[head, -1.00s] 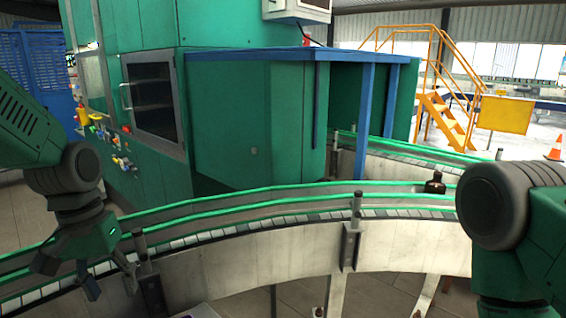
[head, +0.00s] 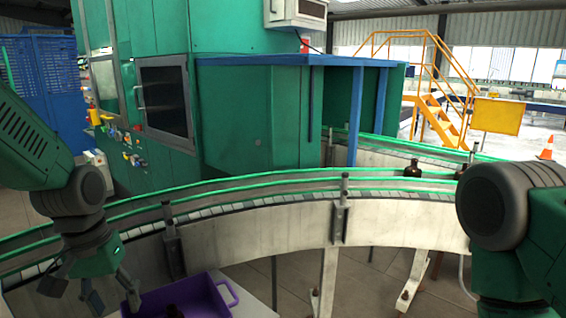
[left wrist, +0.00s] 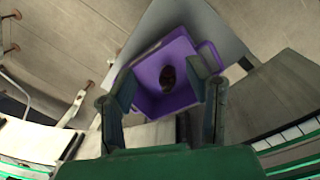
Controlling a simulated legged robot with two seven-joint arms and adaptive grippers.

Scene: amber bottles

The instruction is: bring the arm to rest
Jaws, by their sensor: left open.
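My left gripper (head: 92,292) hangs at the lower left of the head view with its fingers spread, pointing down, in front of the curved conveyor (head: 270,232). In the left wrist view its two fingers (left wrist: 165,95) stand apart with nothing between them. Beyond them is a purple crate (left wrist: 148,98) with a dark bottle (left wrist: 168,76) in it. The crate also shows at the bottom of the head view (head: 222,285), right of the gripper. My right arm shows at the right edge; its gripper is out of view.
Amber bottles stand on the conveyor at right (head: 413,169). The crate sits on a pale table (head: 250,308). Green machine housing (head: 240,115) rises behind the conveyor. Yellow stairs (head: 437,118) and an orange cone (head: 547,148) are far right.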

